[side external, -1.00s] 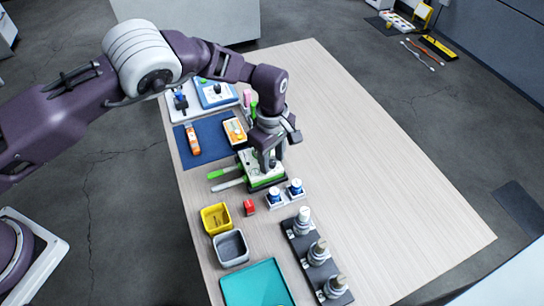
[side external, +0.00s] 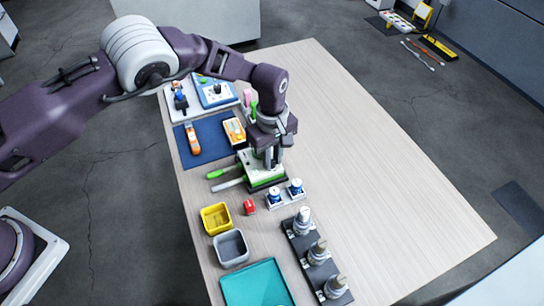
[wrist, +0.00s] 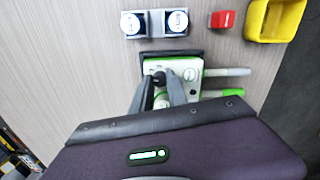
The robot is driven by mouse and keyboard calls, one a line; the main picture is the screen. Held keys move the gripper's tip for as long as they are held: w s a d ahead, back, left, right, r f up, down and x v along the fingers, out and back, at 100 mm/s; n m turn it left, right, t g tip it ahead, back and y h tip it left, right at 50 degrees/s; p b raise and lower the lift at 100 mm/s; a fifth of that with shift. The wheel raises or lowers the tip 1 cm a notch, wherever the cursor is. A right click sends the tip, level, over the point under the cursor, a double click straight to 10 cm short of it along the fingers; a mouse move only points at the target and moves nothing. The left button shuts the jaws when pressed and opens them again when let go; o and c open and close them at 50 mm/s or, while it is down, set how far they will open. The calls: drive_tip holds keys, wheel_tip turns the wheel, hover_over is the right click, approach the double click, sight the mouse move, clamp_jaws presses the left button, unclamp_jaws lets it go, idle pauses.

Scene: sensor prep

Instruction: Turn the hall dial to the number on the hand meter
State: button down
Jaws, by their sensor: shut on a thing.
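A white and green device with a black base (side external: 262,175) lies on the table below my gripper (side external: 271,158). In the wrist view its white panel (wrist: 189,66) carries a dark round knob (wrist: 158,77); I take it for the hall dial. My gripper (wrist: 159,86) points down, its two fingers shut on either side of the knob. Any dial marks by the knob are too small to read. An orange handheld thing (side external: 192,138) lies on the blue mat (side external: 214,146); it may be the hand meter. Its number is not legible.
A blue-and-white pair of capped pots (side external: 285,195), a red block (side external: 249,207), a yellow bin (side external: 216,218) and a grey bin (side external: 230,248) stand nearby. A dark rack (side external: 303,250) holds several bottles. A teal tray (side external: 258,283) lies in front. The table's right side is clear.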

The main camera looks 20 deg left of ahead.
drive_tip(key=m, duration=0.4)
drive_tip(key=shift+m, duration=0.3)
drive_tip(key=m, duration=0.3)
drive_tip(key=shift+m, duration=0.3)
drive_tip(key=m, duration=1.2)
drive_tip(key=shift+m, duration=0.3)
drive_tip(key=m, duration=0.3)
drive_tip(key=shift+m, duration=0.4)
drive_tip(key=m, duration=0.4)
drive_tip(key=shift+m, duration=2.1)
